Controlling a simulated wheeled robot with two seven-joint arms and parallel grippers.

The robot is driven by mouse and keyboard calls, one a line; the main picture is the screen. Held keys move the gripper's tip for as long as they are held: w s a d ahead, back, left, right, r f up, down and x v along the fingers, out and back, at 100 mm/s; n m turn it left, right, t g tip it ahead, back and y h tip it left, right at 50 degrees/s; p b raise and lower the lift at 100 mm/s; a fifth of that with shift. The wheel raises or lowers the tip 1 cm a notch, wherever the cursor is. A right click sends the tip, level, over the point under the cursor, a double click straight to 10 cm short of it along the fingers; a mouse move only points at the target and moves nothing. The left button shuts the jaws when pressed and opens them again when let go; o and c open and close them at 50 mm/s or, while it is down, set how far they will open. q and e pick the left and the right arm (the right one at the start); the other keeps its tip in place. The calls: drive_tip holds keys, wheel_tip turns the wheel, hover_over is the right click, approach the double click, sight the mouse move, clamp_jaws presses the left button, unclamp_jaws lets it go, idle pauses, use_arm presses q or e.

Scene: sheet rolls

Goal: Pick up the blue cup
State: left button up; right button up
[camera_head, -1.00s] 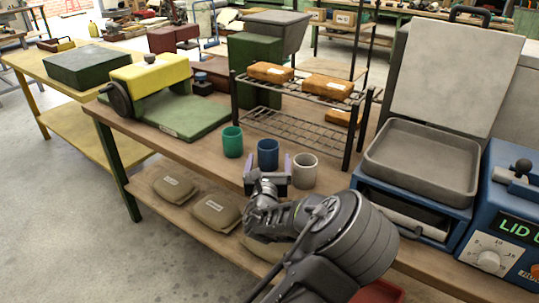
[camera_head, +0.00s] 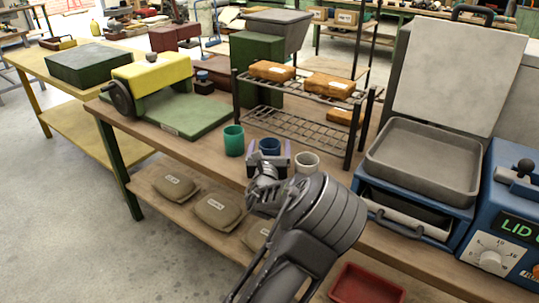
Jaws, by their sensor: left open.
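The blue cup (camera_head: 269,146) stands on the wooden bench in a row between a green cup (camera_head: 233,141) and a white cup (camera_head: 306,163). My left gripper (camera_head: 269,158) is open, with one purple-grey finger at each side of the blue cup in the head view. The gripper and wrist hide the cup's lower part, and I cannot tell whether the fingers touch it. My arm also covers part of the white cup. My right gripper is not in view.
A wire rack (camera_head: 293,127) with orange-brown packages stands just behind the cups. A yellow-and-green machine (camera_head: 150,80) is to the left. A grey tray (camera_head: 423,161) on a blue unit is to the right. Tan bags (camera_head: 215,211) lie on the lower shelf.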

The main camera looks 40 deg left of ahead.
use_arm(q)
drive_tip(key=shift+w+a, duration=0.3)
drive_tip(key=shift+w, duration=0.25)
drive_tip(key=shift+c, duration=0.5)
drive_tip(key=c, duration=1.4)
drive_tip(key=shift+r, duration=0.15)
wheel_tip(320, 180, up, 10)
drive_tip(key=shift+f+p, duration=0.1)
drive_tip(key=shift+p, duration=0.5)
drive_tip(key=shift+f, duration=0.1)
